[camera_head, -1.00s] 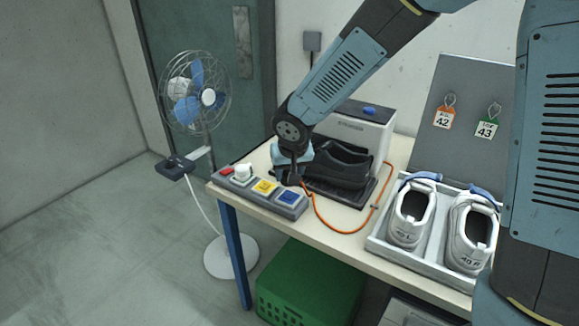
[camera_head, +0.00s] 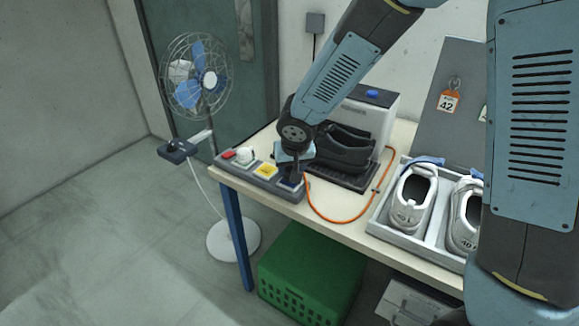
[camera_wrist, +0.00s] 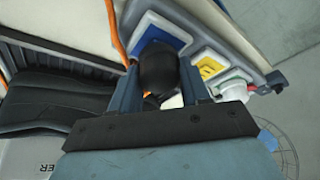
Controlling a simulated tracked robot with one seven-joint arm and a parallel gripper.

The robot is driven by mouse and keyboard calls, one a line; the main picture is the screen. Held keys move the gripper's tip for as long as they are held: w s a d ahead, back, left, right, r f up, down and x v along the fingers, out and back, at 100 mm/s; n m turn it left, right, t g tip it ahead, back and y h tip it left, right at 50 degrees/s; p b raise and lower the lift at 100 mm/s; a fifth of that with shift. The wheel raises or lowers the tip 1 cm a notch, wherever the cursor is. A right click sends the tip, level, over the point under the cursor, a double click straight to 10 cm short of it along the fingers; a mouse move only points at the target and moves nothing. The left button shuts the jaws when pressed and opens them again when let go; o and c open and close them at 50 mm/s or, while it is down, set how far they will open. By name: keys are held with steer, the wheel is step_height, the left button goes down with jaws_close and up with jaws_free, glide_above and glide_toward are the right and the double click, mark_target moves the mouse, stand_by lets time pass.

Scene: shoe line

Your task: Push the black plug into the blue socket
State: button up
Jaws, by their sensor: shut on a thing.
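The black plug (camera_wrist: 158,72) is between the fingers of my gripper (camera_head: 296,172) in the wrist view. The gripper is shut on it and points down at the right end of the power strip. The blue socket (camera_wrist: 160,30) is directly by the plug's far end, and the plug hides part of it. In the head view, only a little of the blue socket (camera_head: 287,184) shows beside the gripper. I cannot tell whether the plug's pins touch or enter the socket.
The strip (camera_head: 262,184) also has a yellow socket (camera_head: 265,171), a white plug (camera_head: 244,156) and a red switch (camera_head: 229,154). An orange cord (camera_head: 345,220) loops over the table. A black shoe (camera_head: 345,150) stands close on the right, white shoes (camera_head: 412,195) in a tray (camera_head: 385,229).

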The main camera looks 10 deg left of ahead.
steer(key=shift+s+g+h, duration=0.25)
steer(key=shift+g+h, duration=0.05)
steer(key=shift+g, duration=0.1)
stand_by(0.5)
steer(key=shift+w, duration=0.15)
stand_by(0.6)
steer(key=shift+f, duration=0.55)
stand_by(1.4)
steer(key=o, duration=1.2)
steer(key=shift+o, duration=0.2)
